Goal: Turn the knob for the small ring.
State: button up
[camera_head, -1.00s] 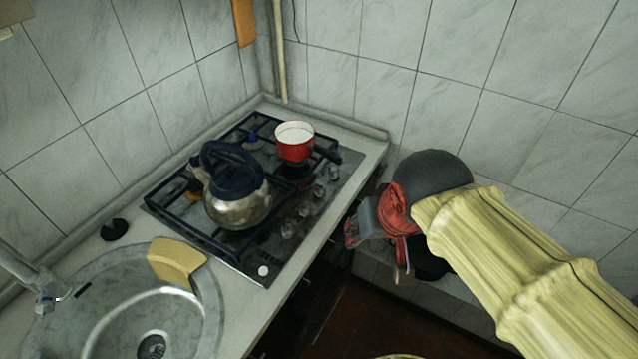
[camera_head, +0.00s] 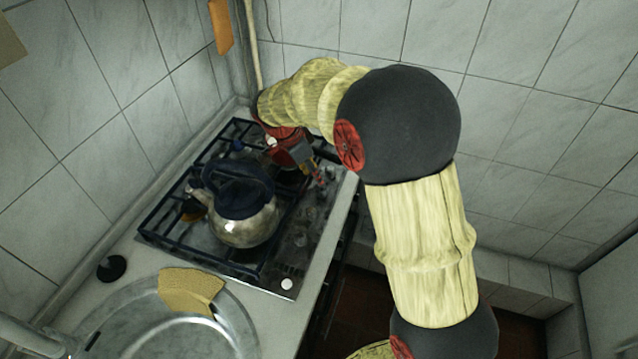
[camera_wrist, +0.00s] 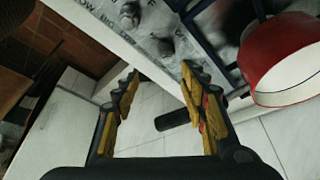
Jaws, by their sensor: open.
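The stove (camera_head: 268,276) has a row of knobs along its right side. In the wrist view, one knob (camera_wrist: 128,15) and another knob (camera_wrist: 163,46) show on the panel, just beyond my fingertips. My gripper (camera_wrist: 162,82) is open, with nothing held between its fingers. In the head view my gripper (camera_head: 318,176) is over the knob side of the stove, partly hiding the knobs. A lower knob (camera_head: 300,240) stays visible there. I cannot tell which knob belongs to the small ring.
A red pot (camera_wrist: 262,58) is close right of my gripper; its black handle (camera_wrist: 172,120) runs behind the right finger. My arm mostly hides the pot in the head view. A metal kettle (camera_head: 246,226) stands on the grate. A sink (camera_head: 130,315) with a yellow cloth (camera_head: 190,290) is at lower left.

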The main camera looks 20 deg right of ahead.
aim_at(322, 191)
jog(key=shift+m, duration=0.4)
jog(key=x, duration=0.3)
jog(key=b+x, duration=0.1)
jog(key=x, duration=0.2)
jog(key=w+b+x, duration=0.1)
jog(key=x, duration=0.2)
jog(key=shift+w+a+f, duration=0.1)
jog(key=shift+a+f, duration=0.2)
jog(key=shift+c, duration=0.2)
grip_shut()
